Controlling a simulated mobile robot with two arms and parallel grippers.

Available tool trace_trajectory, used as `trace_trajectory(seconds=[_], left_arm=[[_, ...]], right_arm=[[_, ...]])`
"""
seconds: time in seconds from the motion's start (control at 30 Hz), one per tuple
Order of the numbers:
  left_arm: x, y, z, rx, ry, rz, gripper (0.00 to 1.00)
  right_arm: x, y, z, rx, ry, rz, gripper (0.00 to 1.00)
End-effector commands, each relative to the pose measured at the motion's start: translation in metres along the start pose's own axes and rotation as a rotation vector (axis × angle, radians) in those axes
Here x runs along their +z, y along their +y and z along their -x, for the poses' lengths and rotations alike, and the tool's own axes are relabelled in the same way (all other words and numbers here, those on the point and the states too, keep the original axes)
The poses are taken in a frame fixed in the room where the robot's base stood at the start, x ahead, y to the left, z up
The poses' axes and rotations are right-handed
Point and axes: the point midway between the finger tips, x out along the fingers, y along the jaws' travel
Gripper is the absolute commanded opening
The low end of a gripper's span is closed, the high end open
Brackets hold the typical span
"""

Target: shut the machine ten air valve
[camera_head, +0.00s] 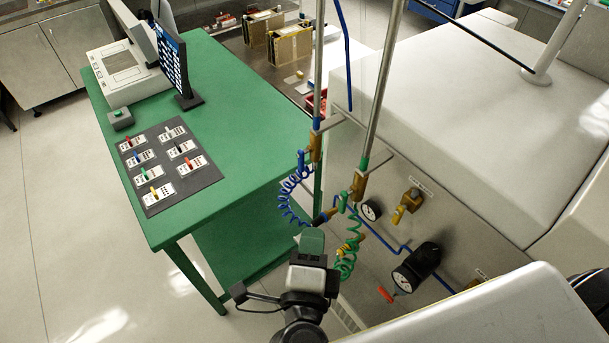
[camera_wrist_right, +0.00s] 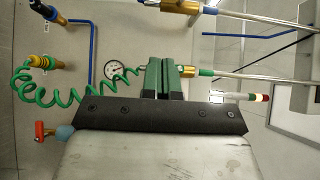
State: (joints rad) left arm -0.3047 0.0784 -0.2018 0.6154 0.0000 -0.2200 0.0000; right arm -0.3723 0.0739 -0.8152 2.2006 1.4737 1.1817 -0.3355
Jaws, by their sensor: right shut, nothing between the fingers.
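Several valves stand by the machine's side panel, and I cannot tell which is machine ten's air valve. One brass valve has a blue handle (camera_head: 301,160), another a green handle (camera_head: 343,201), both on vertical pipes. A yellow-brass valve (camera_head: 408,204) sits on the panel below a small label. A red handle (camera_head: 386,295) is lower down; it also shows in the right wrist view (camera_wrist_right: 41,131). My right gripper (camera_head: 312,240), with green fingers (camera_wrist_right: 170,80), is shut and empty. In the wrist view its tips overlap a green-ringed brass valve (camera_wrist_right: 182,71); contact is unclear. My left gripper is out of view.
Blue (camera_head: 287,198) and green (camera_head: 346,255) coiled hoses hang near my right gripper. Gauges (camera_head: 417,267) and blue piping line the panel. A green table (camera_head: 235,130) with a monitor (camera_head: 172,62) and a dark mat of tagged items (camera_head: 205,180) stands left. Open floor lies at lower left.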

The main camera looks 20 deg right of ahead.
Motion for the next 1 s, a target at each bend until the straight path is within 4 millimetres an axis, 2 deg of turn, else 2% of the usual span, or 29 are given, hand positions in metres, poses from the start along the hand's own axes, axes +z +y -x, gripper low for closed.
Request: trace_trajectory(seconds=[0.17,0.53,0.7,1.0], left_arm=[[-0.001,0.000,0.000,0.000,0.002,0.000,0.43],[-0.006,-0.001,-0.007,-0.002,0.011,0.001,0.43],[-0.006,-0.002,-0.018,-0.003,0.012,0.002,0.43],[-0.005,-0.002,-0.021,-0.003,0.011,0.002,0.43]], right_arm=[[0.000,-0.001,-0.024,-0.006,0.001,0.001,0.00],[0.000,0.000,-0.102,-0.006,0.000,0.001,0.00],[0.019,0.001,-0.117,-0.004,0.000,-0.001,0.00],[0.029,0.000,-0.126,-0.001,-0.001,0.001,0.00]])
